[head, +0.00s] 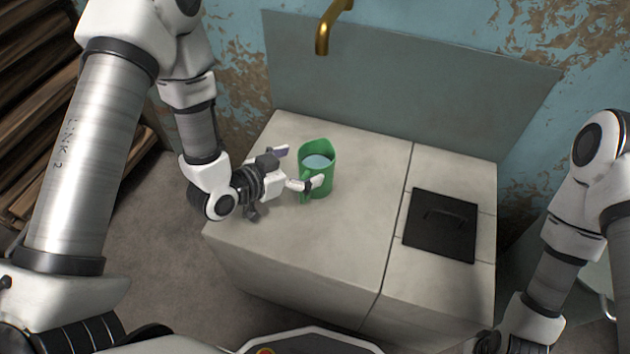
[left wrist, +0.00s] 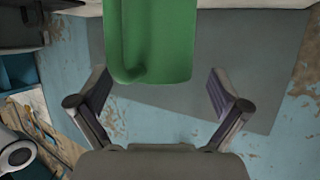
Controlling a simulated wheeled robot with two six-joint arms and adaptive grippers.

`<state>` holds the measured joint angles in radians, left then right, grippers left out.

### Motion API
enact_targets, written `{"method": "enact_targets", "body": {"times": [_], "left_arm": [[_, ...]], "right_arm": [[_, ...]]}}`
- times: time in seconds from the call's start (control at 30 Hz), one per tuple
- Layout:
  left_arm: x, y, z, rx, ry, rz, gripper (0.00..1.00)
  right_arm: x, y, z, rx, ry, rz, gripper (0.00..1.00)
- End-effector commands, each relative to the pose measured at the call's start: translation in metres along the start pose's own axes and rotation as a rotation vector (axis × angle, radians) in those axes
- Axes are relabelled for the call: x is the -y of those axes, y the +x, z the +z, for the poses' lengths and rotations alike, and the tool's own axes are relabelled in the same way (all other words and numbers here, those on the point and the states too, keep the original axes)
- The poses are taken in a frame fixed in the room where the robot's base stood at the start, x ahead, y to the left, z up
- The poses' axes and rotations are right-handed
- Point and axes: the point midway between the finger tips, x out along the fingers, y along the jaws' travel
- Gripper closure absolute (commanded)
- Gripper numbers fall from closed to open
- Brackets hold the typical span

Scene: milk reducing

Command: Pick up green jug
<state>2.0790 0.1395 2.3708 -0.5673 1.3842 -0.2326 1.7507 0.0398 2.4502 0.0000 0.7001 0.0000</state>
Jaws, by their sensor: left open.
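The green jug (head: 321,185) stands upright on the pale countertop (head: 300,245) and holds a pale bluish liquid. Its handle faces the front left. My left gripper (head: 298,168) comes in from the left at the jug's side. It is open, with one finger overlapping the front of the jug near the handle in the head view. In the left wrist view the jug (left wrist: 155,40) fills the upper middle, and the fingers of my left gripper (left wrist: 158,85) are spread to either side of its line. I cannot tell whether a finger touches it. My right gripper does not show.
A dark square plate with a handle (head: 440,227) is set in the counter to the right. A brass tap (head: 323,38) hangs from the wall behind. A grey back panel (head: 400,90) rises behind the counter. The counter front is clear.

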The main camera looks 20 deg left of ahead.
Motion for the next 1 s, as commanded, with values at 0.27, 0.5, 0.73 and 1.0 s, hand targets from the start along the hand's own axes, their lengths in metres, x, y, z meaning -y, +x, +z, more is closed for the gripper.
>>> {"method": "enact_targets", "body": {"times": [0.27,0.5,0.73,1.0], "left_arm": [[-0.003,0.037,-0.002,0.0,0.001,0.001,0.0],[-0.003,0.036,-0.002,0.0,0.0,0.0,0.28],[-0.002,0.036,-0.002,-0.001,0.001,0.0,0.9],[-0.002,0.034,-0.006,-0.001,0.001,0.0,0.91]], "right_arm": [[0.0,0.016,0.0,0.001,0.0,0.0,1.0],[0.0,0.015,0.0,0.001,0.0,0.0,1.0],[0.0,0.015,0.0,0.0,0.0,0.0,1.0],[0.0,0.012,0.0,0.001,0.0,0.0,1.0]]}}
